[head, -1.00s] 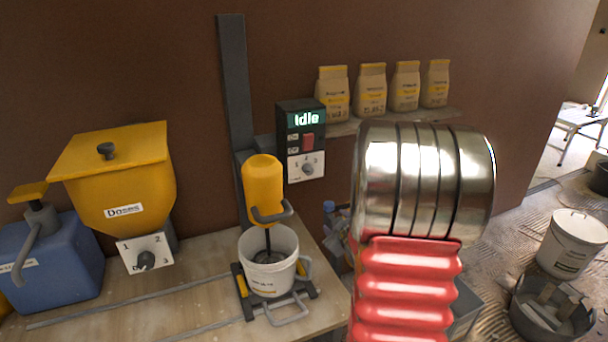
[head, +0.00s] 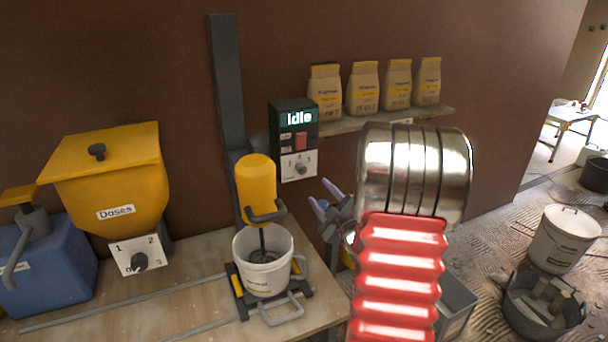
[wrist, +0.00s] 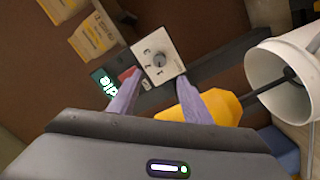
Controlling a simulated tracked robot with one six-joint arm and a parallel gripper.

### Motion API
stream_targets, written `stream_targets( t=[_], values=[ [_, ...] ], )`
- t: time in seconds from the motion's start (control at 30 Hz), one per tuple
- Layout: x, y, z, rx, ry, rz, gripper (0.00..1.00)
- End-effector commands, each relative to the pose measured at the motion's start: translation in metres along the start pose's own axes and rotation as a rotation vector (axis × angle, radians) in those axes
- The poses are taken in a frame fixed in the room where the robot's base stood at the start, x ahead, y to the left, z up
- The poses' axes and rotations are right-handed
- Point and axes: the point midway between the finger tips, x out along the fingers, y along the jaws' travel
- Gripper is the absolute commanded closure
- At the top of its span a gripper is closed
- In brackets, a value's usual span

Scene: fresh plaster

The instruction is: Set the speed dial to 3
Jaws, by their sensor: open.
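The control box (head: 293,130) on the post reads "Idle" and has a red switch. Below it is a white plate with the grey speed dial (head: 299,168) and small numbers; its setting is too small to read. In the wrist view the dial (wrist: 159,60) faces me on its white plate, tilted, just beyond and between my two purple fingertips. My gripper (head: 330,199) is open and empty, below and right of the dial in the head view. It also shows in the wrist view (wrist: 156,82), apart from the dial as far as I can tell.
The yellow mixer (head: 256,187) stands over a white bucket (head: 264,285) below the box. A yellow hopper (head: 110,180) labelled "Doses" has its own numbered dial (head: 139,262). Several paper bags (head: 363,88) stand on the shelf (head: 435,114) to the right.

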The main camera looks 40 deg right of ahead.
Motion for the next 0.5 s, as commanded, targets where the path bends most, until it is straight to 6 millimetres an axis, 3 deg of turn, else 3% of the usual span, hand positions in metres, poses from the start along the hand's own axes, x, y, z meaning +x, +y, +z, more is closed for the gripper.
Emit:
stream_targets(
  t=[0.17, 0.5],
  values=[
    [0.015, 0.000, 0.000, 0.000, 0.001, -0.001, 0.55],
    [0.065, 0.000, 0.000, 0.001, 0.001, 0.000, 0.55]
  ],
)
